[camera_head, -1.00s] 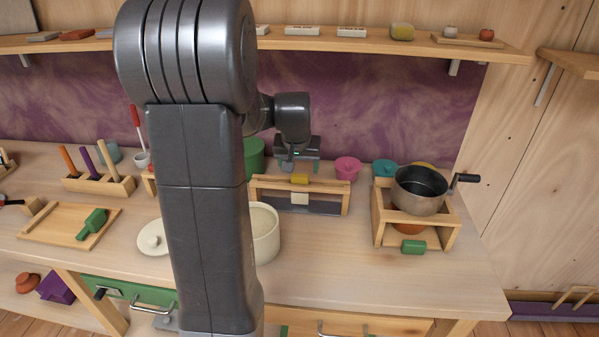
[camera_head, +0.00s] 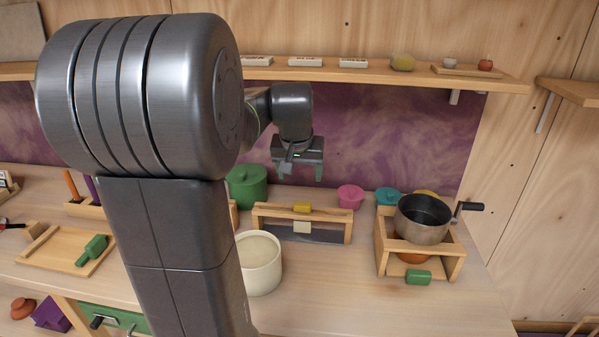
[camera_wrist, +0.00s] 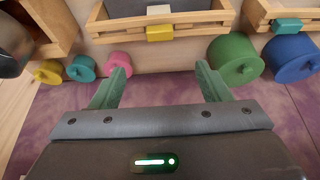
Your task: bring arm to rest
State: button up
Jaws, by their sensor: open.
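My gripper (camera_head: 300,168) is open and empty in the head view. It hangs in the air in front of the purple back wall, above the far side of the worktop and apart from everything on it. In the wrist view my gripper (camera_wrist: 162,82) shows two green fingers spread wide with nothing between them. My arm rises at the left of the head view and hides part of the worktop and shelf.
A wooden rack (camera_head: 345,225) with a yellow block, a green lidded pot (camera_head: 246,187) and a pink pot (camera_head: 350,196) stand below my gripper. A metal pan (camera_head: 422,219) sits on a wooden stand (camera_head: 450,262). The wall shelf (camera_head: 390,76) runs above.

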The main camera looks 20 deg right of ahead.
aim_at(303, 203)
jog(key=shift+f, duration=0.1)
jog(key=x, duration=1.3)
jog(key=shift+w+d+f+p, duration=0.1)
jog(key=shift+w+f+p, duration=0.05)
jog(key=shift+f+p, duration=0.2)
jog(key=shift+r, duration=0.25)
jog(key=v, duration=1.4)
jog(key=x, duration=1.3)
jog(key=shift+f, duration=0.3)
jog(key=shift+w+d+p, duration=0.15)
jog(key=shift+p, duration=0.15)
notch_tip(303, 203, up, 8)
jog(key=p, duration=0.6)
